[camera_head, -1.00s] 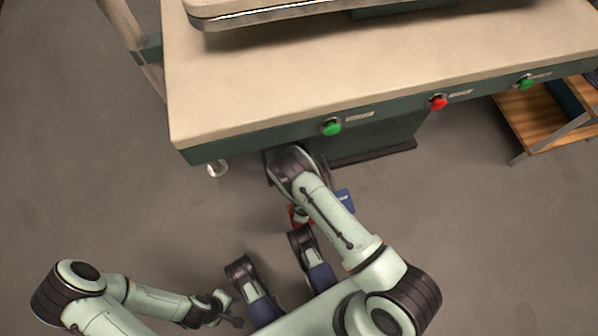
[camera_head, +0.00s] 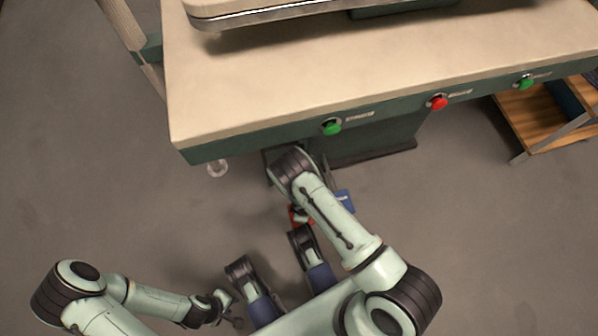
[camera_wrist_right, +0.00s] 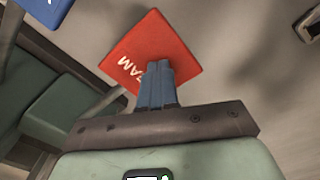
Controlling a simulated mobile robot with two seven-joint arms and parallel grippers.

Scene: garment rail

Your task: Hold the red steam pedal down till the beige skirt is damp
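The red steam pedal (camera_wrist_right: 150,48), with part of the white word STEAM showing, is under my right gripper in the right wrist view. My right gripper (camera_wrist_right: 159,68) has its blue fingers together, with the tips over the pedal face and seemingly against it. I cannot tell how far the pedal is pressed. In the head view the red pedal (camera_head: 293,214) is mostly hidden by my right arm. My left gripper (camera_head: 234,309) is off to the lower left, with its fingers apart and nothing seen between them. I cannot make out the beige skirt.
A blue pedal (camera_head: 345,201) lies right of the red one. The pressing table (camera_head: 300,80) has green buttons (camera_head: 331,128) (camera_head: 525,83) and a red button (camera_head: 438,102) on its front edge. A wooden shelf cart (camera_head: 540,115) stands at right. The floor at left is clear.

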